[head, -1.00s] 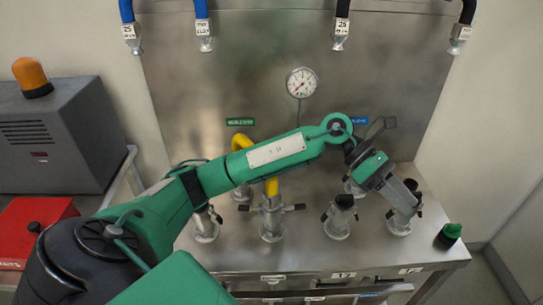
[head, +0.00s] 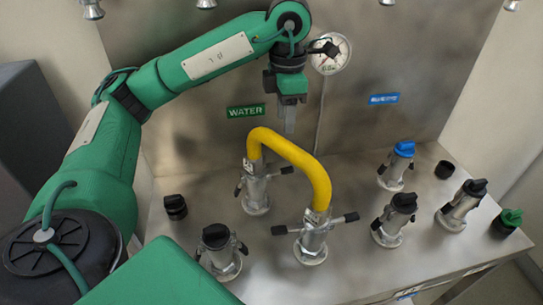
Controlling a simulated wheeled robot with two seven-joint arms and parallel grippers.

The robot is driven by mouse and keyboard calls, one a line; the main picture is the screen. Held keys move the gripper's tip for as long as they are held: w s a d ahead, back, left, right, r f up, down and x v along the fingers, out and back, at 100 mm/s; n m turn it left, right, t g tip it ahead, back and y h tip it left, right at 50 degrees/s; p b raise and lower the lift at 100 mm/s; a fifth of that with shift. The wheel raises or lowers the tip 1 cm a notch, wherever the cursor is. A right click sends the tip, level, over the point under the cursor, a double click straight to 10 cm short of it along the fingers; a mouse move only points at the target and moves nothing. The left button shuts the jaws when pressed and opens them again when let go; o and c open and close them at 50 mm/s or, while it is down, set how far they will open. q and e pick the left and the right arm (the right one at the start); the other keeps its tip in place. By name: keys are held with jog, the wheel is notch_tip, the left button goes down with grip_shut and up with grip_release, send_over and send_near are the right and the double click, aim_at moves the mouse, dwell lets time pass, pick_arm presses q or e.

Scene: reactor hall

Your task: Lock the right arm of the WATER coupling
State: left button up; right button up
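The green WATER sign (head: 245,111) is on the steel back panel. Below it stands a metal coupling (head: 256,190) with one end of the yellow hose (head: 290,152) on it. Its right arm (head: 280,172) sticks out to the right, nearly level. The hose arches to a front coupling (head: 312,240), whose two arms stick out sideways. My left gripper (head: 290,122) points down above the hose, right of the sign, apart from the coupling. Its fingers overlap edge-on, so their gap is hidden. My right gripper is out of view.
A black-capped port (head: 218,250) stands front left, beside a loose black cap (head: 175,206). On the right are a blue-capped port (head: 397,165), black-capped ports (head: 394,218) and a green cap (head: 508,220). A gauge (head: 331,54) hangs behind my gripper.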

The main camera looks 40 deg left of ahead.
aim_at(289, 169)
pick_arm(q)
jog(key=f+b, duration=0.1)
jog(key=f, duration=0.3)
jog(key=d+f+b, duration=0.1)
jog(key=f, duration=0.7)
jog(key=shift+w+d+f+b, duration=0.1)
jog(key=shift+d+f+b, duration=0.1)
jog(key=shift+d+b, duration=0.15)
jog(key=shift+a+f, duration=0.1)
jog(key=shift+f, duration=0.4)
pick_arm(e)
notch_tip(289, 169, up, 8)
jog(key=w, duration=0.2)
jog(key=shift+w+a, duration=0.15)
pick_arm(q)
jog(key=shift+c, duration=0.2)
grip_shut()
pick_arm(e)
jog(key=shift+r, duration=0.1)
